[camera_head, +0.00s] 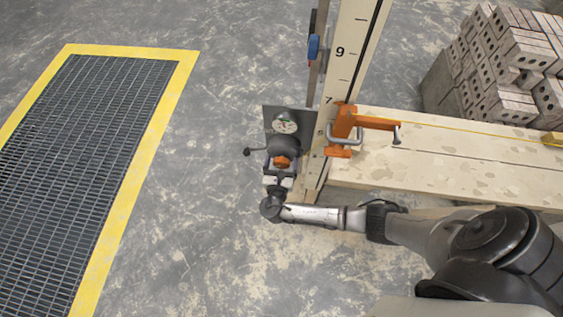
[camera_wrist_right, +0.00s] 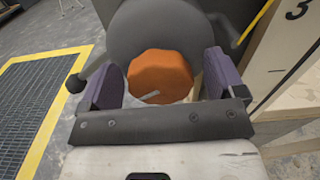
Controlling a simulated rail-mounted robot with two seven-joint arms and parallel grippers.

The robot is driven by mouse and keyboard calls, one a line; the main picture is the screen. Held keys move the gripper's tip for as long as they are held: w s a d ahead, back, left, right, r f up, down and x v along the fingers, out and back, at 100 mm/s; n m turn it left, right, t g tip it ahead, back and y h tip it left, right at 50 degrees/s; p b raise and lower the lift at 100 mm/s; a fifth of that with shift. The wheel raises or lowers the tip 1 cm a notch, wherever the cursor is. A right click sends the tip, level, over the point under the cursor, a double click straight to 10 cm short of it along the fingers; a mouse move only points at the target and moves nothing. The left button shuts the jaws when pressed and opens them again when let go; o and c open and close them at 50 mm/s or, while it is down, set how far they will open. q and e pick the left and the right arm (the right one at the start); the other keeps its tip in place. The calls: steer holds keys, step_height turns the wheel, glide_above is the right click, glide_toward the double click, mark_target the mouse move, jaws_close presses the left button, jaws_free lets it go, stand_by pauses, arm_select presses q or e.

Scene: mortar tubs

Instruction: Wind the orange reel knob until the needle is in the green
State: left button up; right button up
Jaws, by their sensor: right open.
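The orange reel knob (camera_head: 283,161) sits on the front of a dark round reel (camera_head: 285,146), below a small round gauge (camera_head: 285,124) on a grey plate. The needle is too small to read in the head view. My right gripper (camera_head: 281,164) is at the knob. In the right wrist view the knob (camera_wrist_right: 160,76) lies between the two purple-padded fingers of the open gripper (camera_wrist_right: 160,80), with gaps on both sides. A crank handle with a black ball (camera_head: 247,152) sticks out to the left of the reel. My left gripper is not in view.
A wooden post with numbers (camera_head: 347,50) stands right beside the reel, with an orange clamp (camera_head: 345,125) on it. A plank bench (camera_head: 450,155) extends right, near stacked bricks (camera_head: 510,60). A yellow-edged floor grate (camera_head: 90,150) lies left, with clear floor between.

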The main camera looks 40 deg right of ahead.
steer(key=c, duration=0.9)
steer(key=m, duration=0.4)
steer(key=shift+m, duration=0.4)
steer(key=shift+c, duration=0.2)
steer(key=o, duration=0.9)
steer(key=shift+o, duration=0.2)
steer(key=v, duration=1.4)
steer(key=shift+p, duration=0.3)
steer(key=shift+d+r, duration=0.1)
